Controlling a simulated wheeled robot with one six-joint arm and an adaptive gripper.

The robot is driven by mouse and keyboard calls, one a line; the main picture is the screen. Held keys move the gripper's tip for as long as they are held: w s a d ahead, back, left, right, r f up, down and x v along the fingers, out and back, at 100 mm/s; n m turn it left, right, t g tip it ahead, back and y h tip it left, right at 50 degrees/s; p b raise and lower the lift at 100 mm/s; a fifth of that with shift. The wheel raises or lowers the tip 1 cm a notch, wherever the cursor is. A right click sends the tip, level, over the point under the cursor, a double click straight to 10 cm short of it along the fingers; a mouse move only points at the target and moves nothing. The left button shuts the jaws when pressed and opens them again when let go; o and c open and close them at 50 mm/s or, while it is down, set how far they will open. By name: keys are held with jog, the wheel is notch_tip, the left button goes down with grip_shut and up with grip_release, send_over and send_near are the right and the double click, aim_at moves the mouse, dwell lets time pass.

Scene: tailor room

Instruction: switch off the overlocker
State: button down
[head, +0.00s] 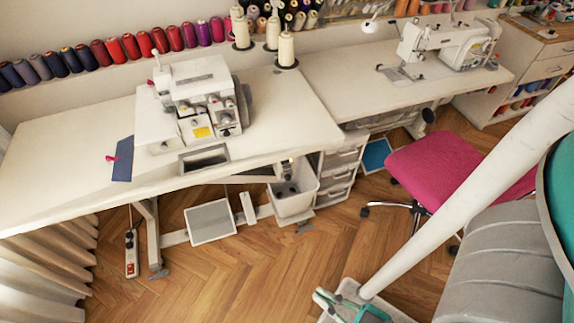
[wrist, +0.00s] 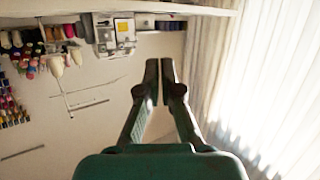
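The white overlocker (head: 200,95) stands on the left sewing table (head: 70,165), with a yellow label and dials on its front. It also shows at the top of the wrist view (wrist: 115,35). I cannot make out its power switch or whether it is on. My gripper (wrist: 159,66) shows in the wrist view with its two dark fingers together at the tips and nothing visible between them. It is apart from the overlocker, which lies beyond it to the upper left in that view. I cannot identify the gripper in the head view.
Thread cones (head: 286,48) stand right of the overlocker. A blue cloth (head: 123,158) lies at its left. A pink chair (head: 435,165) stands at right.

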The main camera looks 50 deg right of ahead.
aim_at(285, 162)
jog(key=w+d+f+n+t+h, duration=0.1)
jog(key=w+d+f+n+h, duration=0.5)
jog(key=w+d+f, duration=0.5)
jog(key=w+d+f+n+h, duration=0.2)
jog(key=w+d+f, duration=0.1)
jog(key=w+d, duration=0.2)
jog(key=w+d+f+n+h, duration=0.2)
jog(key=w+d+f, duration=0.2)
jog(key=d, duration=0.4)
jog(key=shift+w+d+n+h, duration=0.3)
jog(key=shift+w+n, duration=0.1)
jog(key=shift+w, duration=0.4)
jog(key=x, duration=1.4)
jog(key=shift+a+r, duration=0.1)
